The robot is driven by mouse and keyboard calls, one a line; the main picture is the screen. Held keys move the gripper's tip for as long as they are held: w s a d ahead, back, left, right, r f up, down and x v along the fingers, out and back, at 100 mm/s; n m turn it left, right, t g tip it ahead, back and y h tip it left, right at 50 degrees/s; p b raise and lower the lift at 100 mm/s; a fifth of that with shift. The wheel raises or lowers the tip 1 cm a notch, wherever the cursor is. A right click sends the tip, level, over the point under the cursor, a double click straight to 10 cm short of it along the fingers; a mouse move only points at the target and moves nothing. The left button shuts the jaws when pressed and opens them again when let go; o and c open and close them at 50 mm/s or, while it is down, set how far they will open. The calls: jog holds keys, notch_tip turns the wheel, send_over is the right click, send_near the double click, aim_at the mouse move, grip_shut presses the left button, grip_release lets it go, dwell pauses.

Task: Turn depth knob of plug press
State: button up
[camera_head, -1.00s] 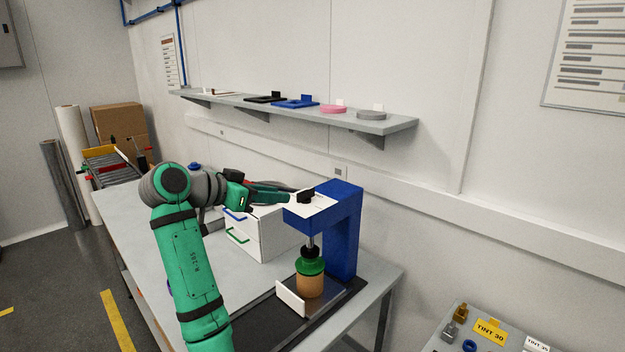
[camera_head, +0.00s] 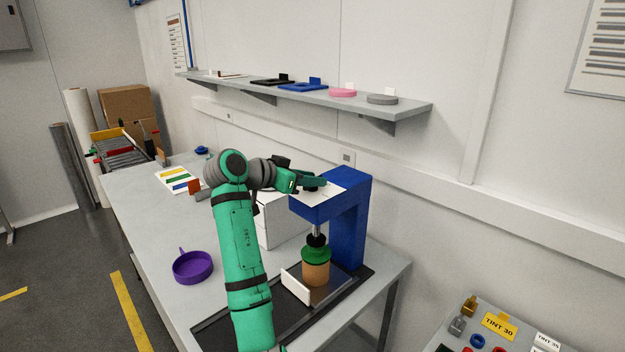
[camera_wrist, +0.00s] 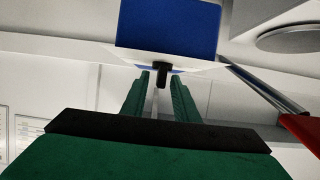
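The blue plug press (camera_head: 350,225) stands on the bench, with a white plate (camera_head: 338,197) on its top. The dark depth knob (camera_head: 314,186) sits on that plate, partly hidden by my green gripper (camera_head: 318,182) in the head view. In the wrist view the black knob (camera_wrist: 162,72) shows at the tips of my gripper (camera_wrist: 160,80), between the two fingers. The fingers stand apart with a gap between them; I cannot tell whether either touches the knob. Below the press head, a green plug (camera_head: 316,254) sits on an orange-brown cylinder (camera_head: 316,272).
A white drawer box (camera_head: 280,222) stands close behind my arm, left of the press. A purple pan (camera_head: 192,267) lies on the bench (camera_head: 150,225). A wall shelf (camera_head: 410,108) with several coloured items hangs above. A parts table (camera_head: 500,345) stands at lower right.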

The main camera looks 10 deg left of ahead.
jog(key=shift+w+d+f, duration=0.15)
jog(key=shift+w+d, duration=0.05)
jog(key=shift+w, duration=0.05)
jog(key=shift+c, duration=0.6)
grip_shut()
jog(key=n+t+y, duration=0.1)
jog(key=n+y, duration=0.2)
jog(key=n+t+y, duration=0.1)
jog(key=n+y, duration=0.2)
jog(key=y, duration=0.1)
jog(key=shift+d+n, duration=0.1)
jog(key=shift+n, duration=0.2)
jog(key=n+g+y, duration=0.1)
jog(key=n+y, duration=0.5)
jog(key=y, duration=0.1)
jog(key=n+g+y, duration=0.4)
jog(key=n, duration=0.1)
jog(key=shift+g+y, duration=0.3)
jog(key=shift+g, duration=0.1)
jog(key=shift+n, duration=0.3)
